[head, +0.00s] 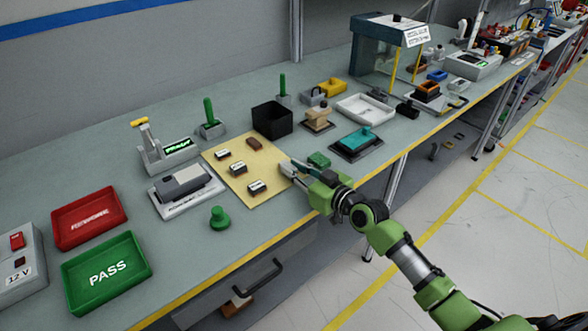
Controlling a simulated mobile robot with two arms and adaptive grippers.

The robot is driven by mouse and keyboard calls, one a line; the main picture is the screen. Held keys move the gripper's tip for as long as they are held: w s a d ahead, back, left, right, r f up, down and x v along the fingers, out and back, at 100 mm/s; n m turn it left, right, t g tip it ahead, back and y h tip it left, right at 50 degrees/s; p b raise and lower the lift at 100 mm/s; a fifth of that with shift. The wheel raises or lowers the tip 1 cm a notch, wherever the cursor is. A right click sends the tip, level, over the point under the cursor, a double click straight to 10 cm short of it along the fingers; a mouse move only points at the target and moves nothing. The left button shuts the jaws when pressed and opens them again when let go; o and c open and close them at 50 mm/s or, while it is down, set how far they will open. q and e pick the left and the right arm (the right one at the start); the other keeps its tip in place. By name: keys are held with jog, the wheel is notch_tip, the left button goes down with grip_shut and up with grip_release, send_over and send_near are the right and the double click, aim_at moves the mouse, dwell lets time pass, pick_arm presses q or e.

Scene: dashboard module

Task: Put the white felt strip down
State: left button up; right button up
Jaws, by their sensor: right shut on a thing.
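My right gripper (290,171) reaches in from the lower right, over the right edge of the tan mat (216,142). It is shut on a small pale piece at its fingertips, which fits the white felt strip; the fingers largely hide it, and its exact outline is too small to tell. On the mat are small dark blocks with white tops, at the left (222,154), in the middle (238,169) and at the front (257,187). A plain brown block (253,141) lies near the back of the mat. My left gripper is not in view.
A black bin (272,120) stands behind the mat. A green knob (219,218) and a grey module on a white base (184,186) stand left of it. A green PASS tray (106,273) and a red tray (89,218) are farther left. A teal block (357,141) is at right.

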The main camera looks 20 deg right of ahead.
jog(key=shift+f, duration=0.2)
jog(key=o, duration=0.8)
jog(key=shift+r, duration=0.1)
